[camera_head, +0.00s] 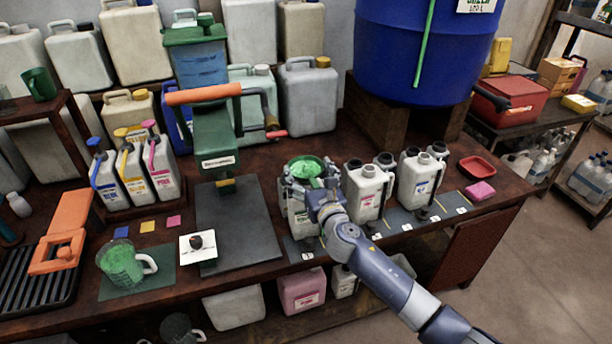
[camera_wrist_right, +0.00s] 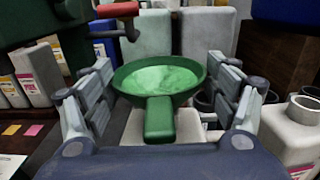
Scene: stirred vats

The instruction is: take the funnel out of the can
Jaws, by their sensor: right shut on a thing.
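The green funnel (camera_head: 304,167), with lighter green inside its bowl, is above the white can (camera_head: 299,218) at the left end of the front row of cans. My right gripper (camera_head: 311,188) is shut on the funnel. In the right wrist view the funnel (camera_wrist_right: 160,76) sits between the two fingers, with its handle towards the camera. Part of the can (camera_wrist_right: 133,128) shows beneath the funnel. The spout is hidden, so I cannot tell whether it is inside the can's neck. My left gripper is not in view.
More white cans (camera_head: 366,188) stand close on the right. A green press-like stand (camera_head: 213,135) with an orange handle is on the left, above a dark plate (camera_head: 236,232). A green-filled jug (camera_head: 122,263) is at front left. A blue vat (camera_head: 420,45) stands behind.

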